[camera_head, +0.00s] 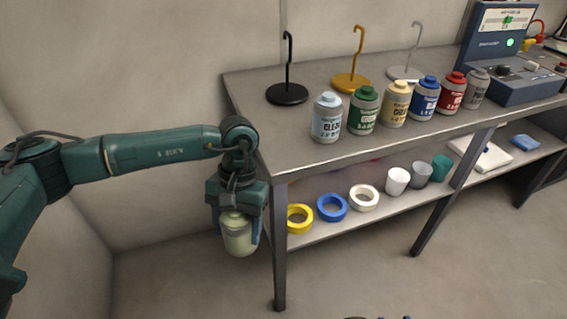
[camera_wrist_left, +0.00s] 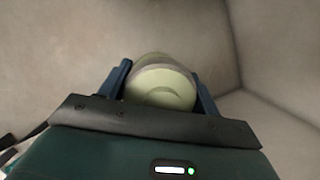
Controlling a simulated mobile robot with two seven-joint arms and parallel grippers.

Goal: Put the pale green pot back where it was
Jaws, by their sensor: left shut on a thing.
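The pale green pot (camera_head: 237,236) hangs in my left gripper (camera_head: 237,238), off the left end of the workbench and below its top. The gripper points down, with one finger on each side of the pot. In the left wrist view the pot's pale round end (camera_wrist_left: 160,86) sits between the two blue fingers of the left gripper (camera_wrist_left: 162,80). My right gripper is in neither view.
The grey workbench top (camera_head: 240,98) bears a row of labelled bottles (camera_head: 395,108), hooked stands (camera_head: 287,94) and a blue instrument (camera_head: 515,85). Its lower shelf (camera_head: 330,227) holds tape rings (camera_head: 331,208) and cups (camera_head: 397,181). The table leg (camera_head: 279,270) stands just right of the pot. Floor at left is clear.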

